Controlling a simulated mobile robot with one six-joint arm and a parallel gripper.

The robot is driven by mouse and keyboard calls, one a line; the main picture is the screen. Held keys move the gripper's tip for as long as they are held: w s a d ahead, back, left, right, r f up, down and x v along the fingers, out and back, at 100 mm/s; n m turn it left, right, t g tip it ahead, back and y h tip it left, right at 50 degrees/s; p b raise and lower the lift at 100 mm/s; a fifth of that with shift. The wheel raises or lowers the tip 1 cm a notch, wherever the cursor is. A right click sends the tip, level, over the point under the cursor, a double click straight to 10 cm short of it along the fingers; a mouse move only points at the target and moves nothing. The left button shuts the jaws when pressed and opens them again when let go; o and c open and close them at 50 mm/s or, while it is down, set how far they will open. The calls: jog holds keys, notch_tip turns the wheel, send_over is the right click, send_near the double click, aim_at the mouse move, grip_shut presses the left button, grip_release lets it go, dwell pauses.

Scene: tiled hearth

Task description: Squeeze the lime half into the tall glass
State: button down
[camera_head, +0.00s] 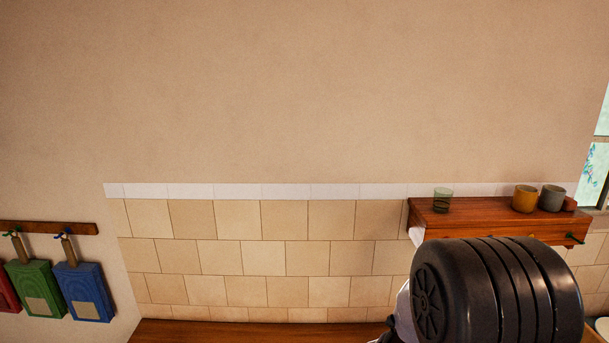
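No lime half shows in the head view. A small green see-through glass (443,199) stands upright on the left part of the wooden wall shelf (480,227); it looks short, and I cannot tell whether it is the tall glass. A large black ribbed joint of my arm fills the lower right and hides what lies behind it. My gripper is not in view.
A yellow mug (525,198) and a grey mug (552,198) stand on the shelf's right part. Green (34,288) and blue (82,291) boards hang at the left. A wooden surface (240,333) runs along the bottom, bare where it shows. A window (597,170) is at the right edge.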

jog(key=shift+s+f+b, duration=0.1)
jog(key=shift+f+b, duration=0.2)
jog(key=shift+b, duration=0.05)
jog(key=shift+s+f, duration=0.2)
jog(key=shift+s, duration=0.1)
dwell(0.6)
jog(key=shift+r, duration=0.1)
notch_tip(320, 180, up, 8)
jog(key=p, duration=0.5)
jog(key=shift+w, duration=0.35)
